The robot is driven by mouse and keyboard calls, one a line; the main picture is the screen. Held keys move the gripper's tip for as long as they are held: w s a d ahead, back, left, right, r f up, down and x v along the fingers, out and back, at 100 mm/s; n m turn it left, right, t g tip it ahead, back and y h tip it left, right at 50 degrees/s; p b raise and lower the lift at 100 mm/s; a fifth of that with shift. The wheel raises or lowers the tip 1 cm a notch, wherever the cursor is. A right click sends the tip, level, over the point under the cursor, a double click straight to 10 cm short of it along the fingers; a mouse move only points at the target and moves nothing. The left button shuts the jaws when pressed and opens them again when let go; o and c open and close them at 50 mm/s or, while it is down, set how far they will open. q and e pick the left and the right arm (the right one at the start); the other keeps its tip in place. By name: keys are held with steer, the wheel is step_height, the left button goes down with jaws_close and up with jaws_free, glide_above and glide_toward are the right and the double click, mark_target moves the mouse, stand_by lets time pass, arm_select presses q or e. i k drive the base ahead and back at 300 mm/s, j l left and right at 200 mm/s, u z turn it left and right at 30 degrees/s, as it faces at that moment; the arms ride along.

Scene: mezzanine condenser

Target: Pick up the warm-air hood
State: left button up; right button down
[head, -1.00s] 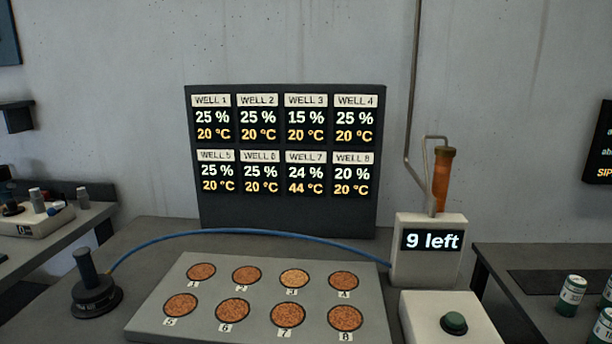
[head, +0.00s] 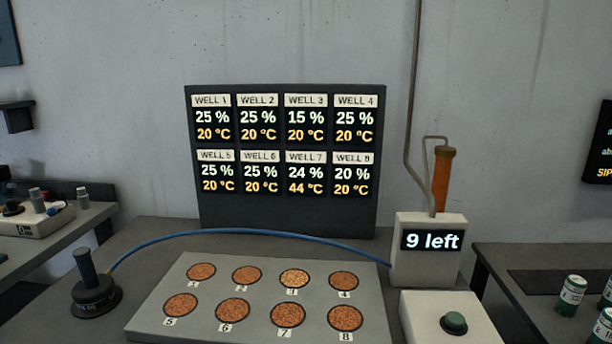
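A dark round-based tool with an upright handle (head: 94,287), which looks like the warm-air hood, stands on the bench left of the well plate. A blue hose (head: 240,231) runs from it in an arc to the grey unit reading "9 left" (head: 430,255). The grey well plate (head: 160,311) has numbered round wells filled with orange-brown grains, in two rows. Neither of my grippers shows in the head view.
A panel (head: 290,215) behind the plate lists percent and temperature; well 7 reads 24 % and 44 °C, well 3 reads 15 %. A white box with a green button (head: 453,322) stands at right. Green-and-white cans (head: 571,295) stand on the right bench.

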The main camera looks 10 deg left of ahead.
mark_target(93, 293)
steer(key=u, duration=1.55)
